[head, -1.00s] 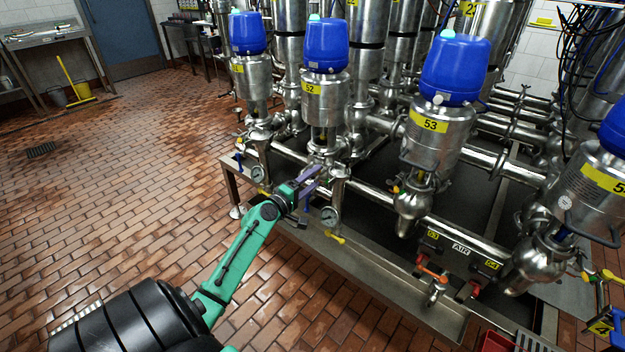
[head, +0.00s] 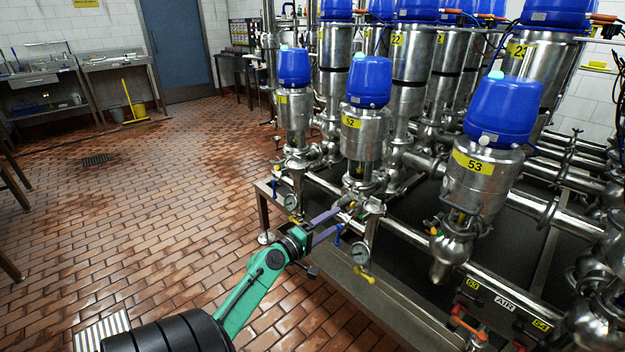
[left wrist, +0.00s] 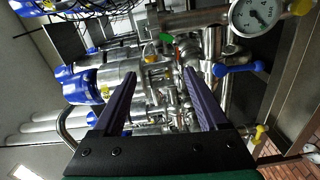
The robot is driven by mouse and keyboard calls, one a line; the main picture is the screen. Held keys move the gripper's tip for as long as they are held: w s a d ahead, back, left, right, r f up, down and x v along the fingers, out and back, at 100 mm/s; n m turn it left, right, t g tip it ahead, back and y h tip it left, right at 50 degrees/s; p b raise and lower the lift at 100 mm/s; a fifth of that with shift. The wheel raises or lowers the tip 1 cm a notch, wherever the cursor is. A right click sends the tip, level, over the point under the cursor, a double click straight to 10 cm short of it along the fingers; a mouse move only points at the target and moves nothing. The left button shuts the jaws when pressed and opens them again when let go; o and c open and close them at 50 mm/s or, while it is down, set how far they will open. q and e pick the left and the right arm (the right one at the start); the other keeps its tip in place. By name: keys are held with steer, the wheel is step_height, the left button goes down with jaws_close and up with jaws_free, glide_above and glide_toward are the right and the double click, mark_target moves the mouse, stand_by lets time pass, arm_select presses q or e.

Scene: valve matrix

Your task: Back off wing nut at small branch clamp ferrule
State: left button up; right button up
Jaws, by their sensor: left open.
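My left gripper (head: 338,219) has two purple fingers, spread apart with nothing seen held between them. In the head view it reaches the small branch piping below valve 52 (head: 364,135), left of and above a round gauge (head: 360,254). In the left wrist view the open fingers (left wrist: 160,74) point at a cluster of small steel fittings (left wrist: 162,88). A clamp or wing nut cannot be told apart clearly in that cluster. A blue handle (left wrist: 240,68) is right of the fingers, and the gauge (left wrist: 257,14) is at upper right. My right gripper is not in view.
Valve 53 (head: 480,165) and its steel pipes stand to the right. A steel-rimmed drip tray (head: 345,283) runs below the pipes. An orange-handled valve (head: 465,324) is at the lower right. The brick floor (head: 150,220) on the left is mostly clear.

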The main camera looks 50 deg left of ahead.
arm_select(q)
steer(key=s+b, duration=0.2)
steer(key=s, duration=0.6)
steer(key=shift+d, duration=0.1)
